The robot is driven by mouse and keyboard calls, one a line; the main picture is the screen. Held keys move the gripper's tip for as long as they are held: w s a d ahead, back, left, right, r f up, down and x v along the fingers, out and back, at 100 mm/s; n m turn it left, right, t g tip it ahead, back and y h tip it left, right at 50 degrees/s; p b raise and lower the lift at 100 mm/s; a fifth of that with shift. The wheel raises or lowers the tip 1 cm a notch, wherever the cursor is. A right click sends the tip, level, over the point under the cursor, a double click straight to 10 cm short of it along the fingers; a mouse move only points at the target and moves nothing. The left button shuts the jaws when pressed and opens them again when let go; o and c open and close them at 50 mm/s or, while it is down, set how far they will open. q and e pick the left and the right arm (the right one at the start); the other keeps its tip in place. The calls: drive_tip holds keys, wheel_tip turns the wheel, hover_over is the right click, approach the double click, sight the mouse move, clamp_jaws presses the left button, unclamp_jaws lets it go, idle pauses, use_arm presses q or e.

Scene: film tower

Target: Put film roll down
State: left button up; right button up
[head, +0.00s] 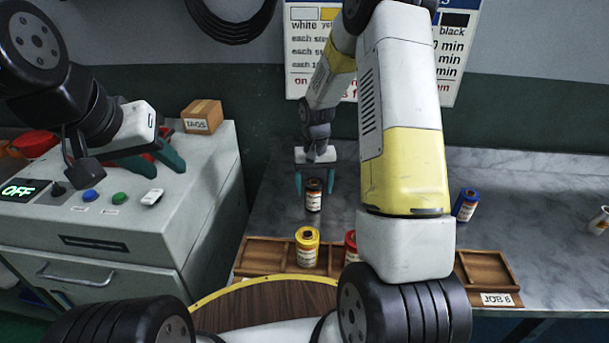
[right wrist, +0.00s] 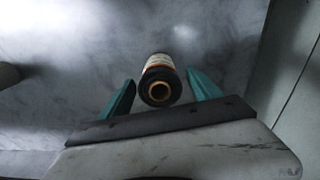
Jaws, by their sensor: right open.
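A black film roll (head: 313,195) with a pale label stands upright on the grey marble counter. My right gripper (head: 313,181) is over it with its teal fingers apart, one on each side of the roll. In the right wrist view the roll (right wrist: 160,82) shows between the open fingers (right wrist: 160,98), with gaps on both sides. My left gripper (head: 160,160) is at the left, above the grey cabinet top; its teal fingers look spread apart.
A wooden tray (head: 262,251) at the counter's front edge holds a yellow roll (head: 307,246) and a red roll (head: 350,246). A blue roll (head: 466,205) stands to the right. A grey cabinet (head: 110,225) with buttons and a small box (head: 202,116) is at left.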

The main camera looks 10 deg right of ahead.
wheel_tip(320, 180, up, 10)
drive_tip(key=shift+r, duration=0.25)
drive_tip(key=s+r+t, duration=0.2)
drive_tip(key=s+r, duration=0.3)
drive_tip(key=r, duration=0.4)
drive_tip(key=s+a+r+n+t+y, duration=0.1)
drive_tip(key=s+r, duration=0.3)
drive_tip(key=s, duration=0.5)
drive_tip(key=s+a+r+t+y, duration=0.1)
drive_tip(key=s+r+t, duration=0.2)
drive_tip(key=s, duration=0.7)
wheel_tip(320, 180, up, 2)
drive_tip(key=shift+s+n, duration=0.15)
drive_tip(key=shift+n, duration=0.25)
